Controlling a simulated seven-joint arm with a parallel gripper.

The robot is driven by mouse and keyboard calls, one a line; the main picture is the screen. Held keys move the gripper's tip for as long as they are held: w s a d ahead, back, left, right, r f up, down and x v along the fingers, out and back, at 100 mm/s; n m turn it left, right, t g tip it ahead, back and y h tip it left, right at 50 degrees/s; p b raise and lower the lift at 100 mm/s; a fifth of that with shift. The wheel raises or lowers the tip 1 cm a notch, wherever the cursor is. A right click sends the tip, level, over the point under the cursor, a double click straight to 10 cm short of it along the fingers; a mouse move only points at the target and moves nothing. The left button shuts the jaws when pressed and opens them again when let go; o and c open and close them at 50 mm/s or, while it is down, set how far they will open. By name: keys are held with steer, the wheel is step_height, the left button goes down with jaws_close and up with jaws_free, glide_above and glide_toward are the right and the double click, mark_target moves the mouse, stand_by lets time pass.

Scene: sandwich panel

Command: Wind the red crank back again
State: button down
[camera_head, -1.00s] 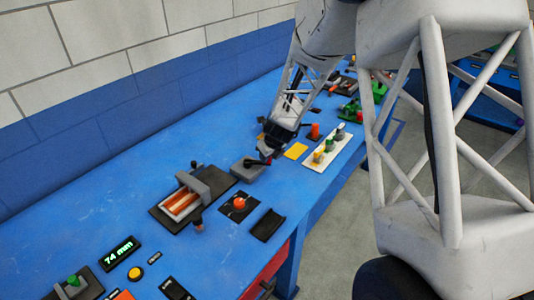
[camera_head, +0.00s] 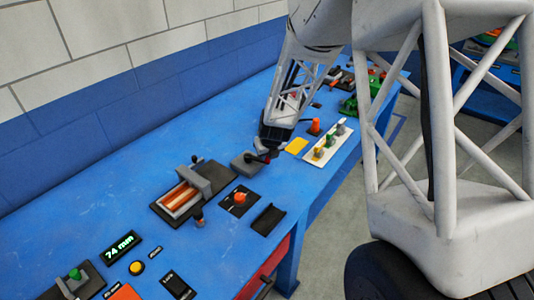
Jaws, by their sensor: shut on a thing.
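A grey box (camera_head: 245,162) stands on the blue bench, with a dark arm and a small red part, the red crank (camera_head: 267,158), at its right end. My gripper (camera_head: 267,152) points down at this crank from above and is shut on it. The fingertips are small and dark here, so the exact grip on the handle is hard to see. A display (camera_head: 119,247) at the lower left reads 74 mm.
Left of the crank is a black-based fixture (camera_head: 187,194) with a grey bridge. A white strip with coloured knobs (camera_head: 317,162) is to the right. The back left of the bench is clear.

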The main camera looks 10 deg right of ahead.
stand_by(0.3)
steer(key=c, duration=0.9)
jaws_free()
steer(key=shift+c, duration=0.2)
steer(key=shift+r, duration=0.1)
steer(key=v, duration=0.7)
steer(key=shift+s+r, duration=0.2)
steer(key=shift+r, duration=0.05)
